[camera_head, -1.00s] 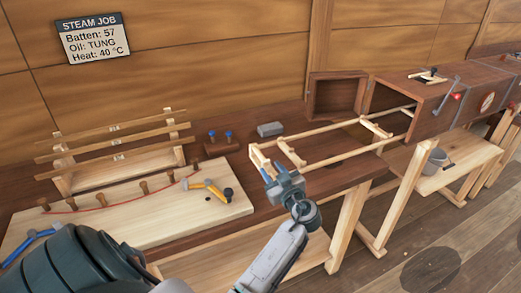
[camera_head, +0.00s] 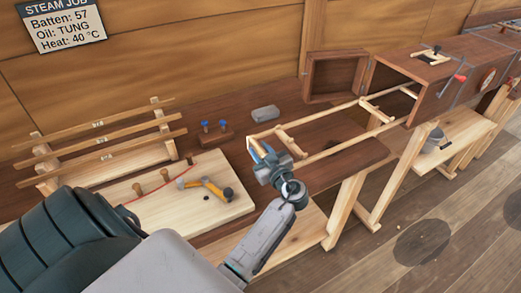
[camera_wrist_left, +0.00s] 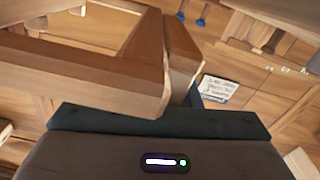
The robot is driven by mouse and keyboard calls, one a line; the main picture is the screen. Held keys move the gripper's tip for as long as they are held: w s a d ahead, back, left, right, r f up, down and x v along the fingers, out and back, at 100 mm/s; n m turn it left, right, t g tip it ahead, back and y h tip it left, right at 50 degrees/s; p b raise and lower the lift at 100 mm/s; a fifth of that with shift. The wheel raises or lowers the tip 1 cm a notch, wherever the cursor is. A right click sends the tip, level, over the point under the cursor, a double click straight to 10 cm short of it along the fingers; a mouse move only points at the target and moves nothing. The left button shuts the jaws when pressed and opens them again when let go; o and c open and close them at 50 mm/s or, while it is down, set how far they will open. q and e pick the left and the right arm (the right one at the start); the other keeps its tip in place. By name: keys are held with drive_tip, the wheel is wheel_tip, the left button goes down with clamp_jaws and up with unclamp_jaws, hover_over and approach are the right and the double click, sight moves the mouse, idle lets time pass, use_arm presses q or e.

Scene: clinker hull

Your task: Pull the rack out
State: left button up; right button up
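The rack (camera_head: 330,149), a pale wooden frame with long rails and cross bars, sticks out leftwards from the open end of a brown wooden box (camera_head: 396,84). Its inner end is hidden in the box. My left gripper (camera_head: 262,153) is at the rack's outer end, with its blue-tipped fingers around the end piece. In the left wrist view the rack's wood (camera_wrist_left: 145,70) fills the space right in front of the gripper, against a dark finger; the other finger is hidden. The grip looks closed on the end piece. My right gripper is not in view.
The box's door (camera_head: 335,76) stands open beside its mouth. A grey block (camera_head: 265,113) lies behind the rack. A pale board (camera_head: 215,205) with pegs and yellow clamp lies to the left, before a batten stand (camera_head: 105,150). A grey bucket (camera_head: 434,141) stands on the right shelf.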

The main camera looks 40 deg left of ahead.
use_arm(q)
clamp_jaws()
drive_tip(key=shift+s+a+f+b, duration=0.1)
drive_tip(key=shift+s+f+b, duration=0.1)
drive_tip(key=shift+b, duration=0.15)
drive_tip(key=shift+s+a+r+b, duration=0.1)
drive_tip(key=shift+s+a+b, duration=0.1)
drive_tip(key=shift+s+b, duration=0.3)
drive_tip(key=shift+s+a+r+b, duration=0.1)
drive_tip(key=shift+s+a+b, duration=0.15)
drive_tip(key=shift+s, duration=0.35)
drive_tip(key=shift+o, duration=1.3)
unclamp_jaws()
drive_tip(key=shift+w, duration=0.1)
drive_tip(key=shift+f, duration=0.1)
